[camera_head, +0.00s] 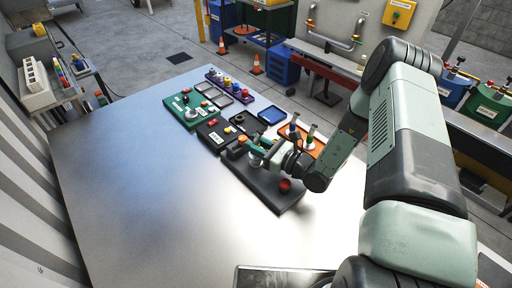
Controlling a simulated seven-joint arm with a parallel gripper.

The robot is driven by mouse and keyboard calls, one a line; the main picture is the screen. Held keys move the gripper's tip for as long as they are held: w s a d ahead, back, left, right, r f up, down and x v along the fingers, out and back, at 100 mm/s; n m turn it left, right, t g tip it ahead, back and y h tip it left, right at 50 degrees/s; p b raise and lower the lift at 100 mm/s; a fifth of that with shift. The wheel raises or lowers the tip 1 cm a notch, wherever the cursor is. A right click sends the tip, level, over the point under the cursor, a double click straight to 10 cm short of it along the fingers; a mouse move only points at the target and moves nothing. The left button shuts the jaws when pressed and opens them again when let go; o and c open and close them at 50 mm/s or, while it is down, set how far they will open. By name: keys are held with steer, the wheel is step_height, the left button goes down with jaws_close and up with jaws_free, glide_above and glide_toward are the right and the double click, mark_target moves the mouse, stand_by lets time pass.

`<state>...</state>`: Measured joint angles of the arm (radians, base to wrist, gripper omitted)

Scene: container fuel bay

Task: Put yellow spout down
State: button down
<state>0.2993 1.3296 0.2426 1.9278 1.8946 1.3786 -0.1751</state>
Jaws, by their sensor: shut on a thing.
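My gripper (258,152) is over the dark board (262,187) near the middle of the metal table. A red round knob (285,186) sits on the same board, to the right of and nearer than the gripper.
An orange tray (312,151) with upright metal fittings lies close to my wrist. A blue tray (271,115), a black board (213,136), a green board (178,102) and a purple rack (240,97) lie behind. The table's left and front (130,190) is clear.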

mark_target(256, 136)
step_height(256, 136, up, 9)
steer(key=shift+r, duration=0.2)
steer(key=s+d+r+t, duration=0.1)
steer(key=d+r, duration=0.6)
steer(key=r, duration=0.3)
steer(key=s+d+r, duration=0.1)
steer(key=d+r, duration=0.7)
steer(key=r, duration=0.2)
step_height(256, 136, up, 11)
steer(key=w+m+t+h, duration=0.2)
steer(key=m+t+h, duration=0.55)
steer(key=h, duration=0.25)
steer(key=w+a+f+n+g+y, duration=0.1)
steer(key=w+a+f+y, duration=0.1)
steer(key=w+a+f, duration=0.5)
steer(key=w+a+f+n+g+y, duration=0.1)
steer(key=w+a+f+g+y, duration=0.15)
steer(key=w+f, duration=0.7)
steer(key=shift+n+y, duration=0.55)
steer(key=shift+n, duration=0.1)
steer(key=shift+w+a+f, duration=0.85)
steer(key=shift+a+f, duration=0.85)
steer(key=shift+f, duration=2.95)
steer(key=shift+w+a+f, duration=0.9)
steer(key=shift+a+f, duration=0.75)
steer(key=shift+f, duration=3)
steer(key=shift+w+a+f, duration=0.85)
steer(key=shift+a+f, duration=0.85)
steer(key=shift+f, duration=2.95)
